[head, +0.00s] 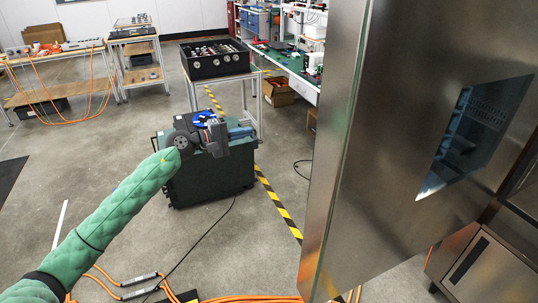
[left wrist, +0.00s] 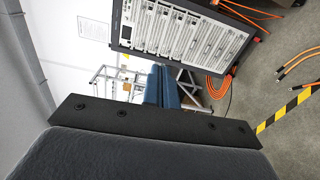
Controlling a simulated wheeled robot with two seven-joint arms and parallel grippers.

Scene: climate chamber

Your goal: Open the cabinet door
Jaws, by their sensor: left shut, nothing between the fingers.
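The cabinet door (head: 385,150) is a large brushed steel panel with a dark slanted window (head: 475,135), filling the right of the head view. Its free edge faces left, and it stands swung out from the steel cabinet (head: 485,268), which shows in part at the lower right. The handle cannot be made out. My left gripper (head: 243,132) is on the end of the green-sleeved arm, left of the door and apart from it. Its blue fingers are shut and empty in the left wrist view (left wrist: 162,88). My right gripper is in neither view.
A dark green case (head: 210,178) stands on the floor beyond my left gripper. A black crate (head: 215,62) sits on a table behind it. Orange cables (head: 130,285) lie on the floor at the lower left. Open floor lies between the case and the door.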

